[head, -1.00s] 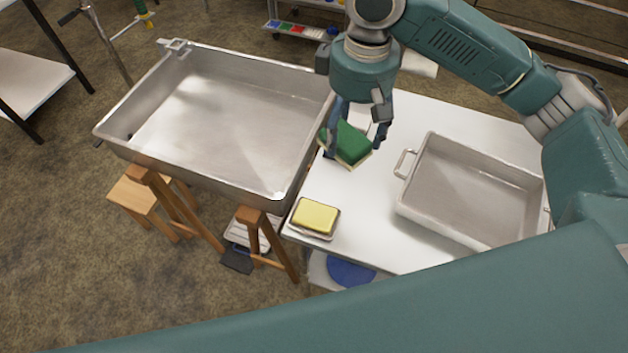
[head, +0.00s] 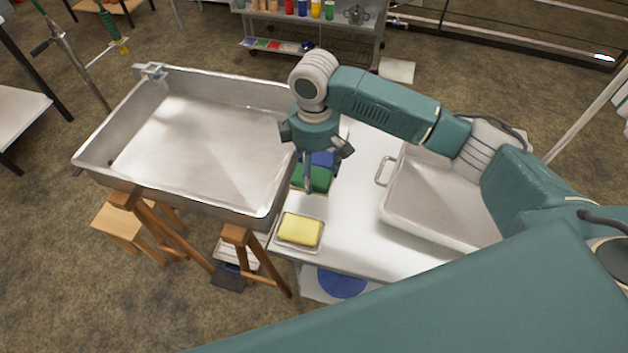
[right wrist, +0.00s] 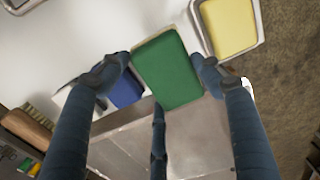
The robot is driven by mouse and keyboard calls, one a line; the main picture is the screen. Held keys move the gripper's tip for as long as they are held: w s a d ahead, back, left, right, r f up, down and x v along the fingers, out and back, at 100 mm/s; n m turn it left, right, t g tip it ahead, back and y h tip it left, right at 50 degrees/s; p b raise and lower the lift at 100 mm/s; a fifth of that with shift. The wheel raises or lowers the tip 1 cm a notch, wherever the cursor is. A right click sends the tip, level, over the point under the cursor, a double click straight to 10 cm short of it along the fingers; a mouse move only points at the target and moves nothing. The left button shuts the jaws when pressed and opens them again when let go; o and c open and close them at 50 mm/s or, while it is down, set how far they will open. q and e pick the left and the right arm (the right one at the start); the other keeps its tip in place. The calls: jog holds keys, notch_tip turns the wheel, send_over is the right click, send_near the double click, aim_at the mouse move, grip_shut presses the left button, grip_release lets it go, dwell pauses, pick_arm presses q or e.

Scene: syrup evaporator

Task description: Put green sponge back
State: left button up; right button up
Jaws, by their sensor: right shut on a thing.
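My right gripper (head: 312,184) points down over the left edge of the white table and is shut on the green sponge (head: 318,179). In the right wrist view the green sponge (right wrist: 170,72) sits between its fingers (right wrist: 160,76). A blue sponge (head: 324,159) is just behind the green one; it also shows in the right wrist view (right wrist: 126,91). A yellow sponge (head: 300,229) lies in a small metal tray (head: 279,244) at the table's front left corner. Whether the green sponge touches anything below is hidden. My left gripper is out of view.
A large metal pan (head: 190,140) on wooden legs adjoins the table's left side. A smaller steel pan (head: 430,215) with a side handle stands on the right of the table (head: 350,225). The table between sponges and pan is clear. A shelf (head: 310,20) stands behind.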

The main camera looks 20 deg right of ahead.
aim_at(314, 171)
jog(key=shift+f+p, duration=0.3)
jog(key=shift+f, duration=2.7)
jog(key=shift+f, duration=0.15)
jog(key=o, duration=1.1)
jog(key=shift+o, duration=0.2)
notch_tip(314, 171, up, 12)
jog(key=shift+r+b, duration=0.2)
jog(key=shift+b, duration=0.5)
jog(key=shift+a, duration=0.1)
